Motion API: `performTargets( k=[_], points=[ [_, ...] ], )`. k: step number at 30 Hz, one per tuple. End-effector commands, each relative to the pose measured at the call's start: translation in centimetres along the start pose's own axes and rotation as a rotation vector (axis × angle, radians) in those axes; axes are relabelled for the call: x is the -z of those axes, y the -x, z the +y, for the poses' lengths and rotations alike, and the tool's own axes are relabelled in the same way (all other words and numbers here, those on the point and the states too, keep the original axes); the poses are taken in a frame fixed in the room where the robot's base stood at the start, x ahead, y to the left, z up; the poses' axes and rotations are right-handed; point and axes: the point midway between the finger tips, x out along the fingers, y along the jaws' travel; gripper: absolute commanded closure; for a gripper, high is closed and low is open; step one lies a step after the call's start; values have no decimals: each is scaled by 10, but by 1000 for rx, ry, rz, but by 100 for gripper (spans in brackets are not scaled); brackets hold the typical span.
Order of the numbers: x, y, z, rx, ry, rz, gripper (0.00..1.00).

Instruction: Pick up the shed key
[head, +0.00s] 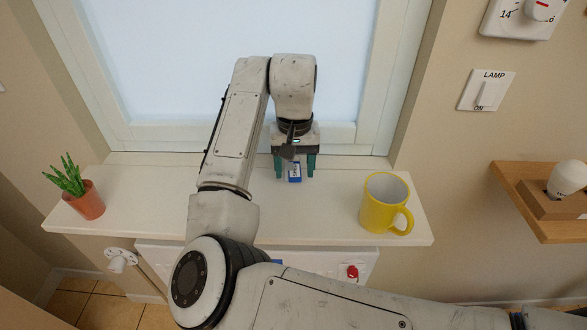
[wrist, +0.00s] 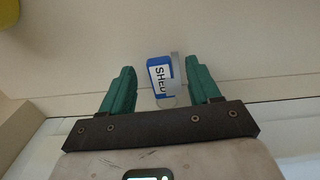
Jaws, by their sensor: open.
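The shed key (wrist: 160,73) has a blue tag with a white label reading "SHED" and a grey metal part along one side. It lies on the white windowsill, and its blue tag also shows in the head view (head: 295,178). My gripper (head: 295,174) points down over the sill, with its teal fingers apart on either side of the tag. In the wrist view my gripper (wrist: 164,78) is open, with the key between the fingertips and a visible gap on both sides. Whether the fingertips reach down to the key's height, I cannot tell.
A yellow mug (head: 378,207) stands on the windowsill (head: 335,215) to the right. A potted plant (head: 85,202) stands at its left end. The window (head: 180,60) rises behind. A lamp switch (head: 486,91) and a wooden shelf (head: 530,180) are on the right wall.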

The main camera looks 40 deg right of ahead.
Motion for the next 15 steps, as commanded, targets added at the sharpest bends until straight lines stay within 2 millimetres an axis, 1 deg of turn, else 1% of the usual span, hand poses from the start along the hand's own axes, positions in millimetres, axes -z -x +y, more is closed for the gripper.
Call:
performTargets(
  k=[1, 4, 11, 15],
  points=[
    [-1, -6, 0, -1, 0, -3, 38],
    [-1, -12, 1, -1, -1, -1, 38],
    [-1, -14, 1, 0, -1, -1, 38],
    [-1, -14, 1, 0, -1, -1, 51]
  ],
)
